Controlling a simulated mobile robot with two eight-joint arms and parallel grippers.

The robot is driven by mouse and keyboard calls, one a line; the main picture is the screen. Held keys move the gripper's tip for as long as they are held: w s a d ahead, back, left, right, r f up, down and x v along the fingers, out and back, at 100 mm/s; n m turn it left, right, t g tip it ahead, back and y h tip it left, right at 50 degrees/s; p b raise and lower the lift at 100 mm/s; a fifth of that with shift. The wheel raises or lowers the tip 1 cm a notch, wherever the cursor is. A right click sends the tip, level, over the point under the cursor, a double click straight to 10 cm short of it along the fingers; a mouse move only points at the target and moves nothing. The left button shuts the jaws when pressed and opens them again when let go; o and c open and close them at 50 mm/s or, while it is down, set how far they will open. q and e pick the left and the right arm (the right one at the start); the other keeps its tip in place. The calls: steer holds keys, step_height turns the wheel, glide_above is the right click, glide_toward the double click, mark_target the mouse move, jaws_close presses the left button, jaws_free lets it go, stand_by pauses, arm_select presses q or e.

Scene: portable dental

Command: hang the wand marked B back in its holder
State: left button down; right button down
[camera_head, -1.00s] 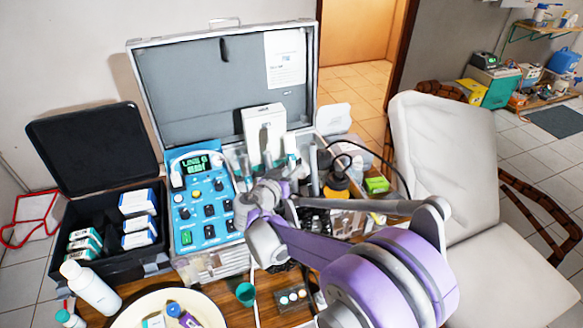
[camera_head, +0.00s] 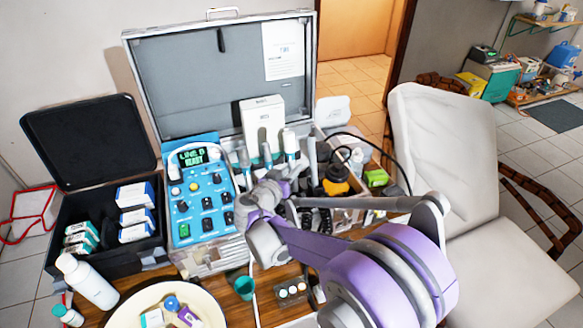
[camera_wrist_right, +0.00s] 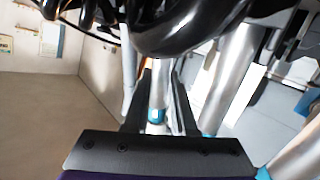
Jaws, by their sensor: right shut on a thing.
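My right gripper (camera_wrist_right: 158,100) is shut on a slim silver wand (camera_wrist_right: 157,92) with a teal band, in the right wrist view. The wand stands roughly upright between the dark fingers; its letter cannot be read. In the head view my right gripper (camera_head: 272,188) is at the row of wands in front of the case, its fingertips partly hidden by my wrist. Other silver wands with teal bands stand beside it, such as one on the right in the wrist view (camera_wrist_right: 232,75) and one in the head view (camera_head: 290,147). The holder slots are hard to make out. My left gripper is not in view.
A blue control unit (camera_head: 200,190) with a lit "LINE B" display stands left of the wands. An open grey case (camera_head: 190,85) and a white box (camera_head: 262,124) are behind. Black glossy curved parts (camera_wrist_right: 190,25) crowd the wrist view's top. A green cup (camera_head: 243,288) stands in front.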

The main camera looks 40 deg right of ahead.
steer(key=shift+s+f, duration=0.15)
steer(key=shift+f, duration=0.2)
steer(key=c, duration=0.7)
jaws_free()
steer(key=shift+o, duration=0.2)
steer(key=shift+a, duration=0.1)
steer(key=shift+p+v, duration=0.7)
steer(key=shift+v, duration=3.25)
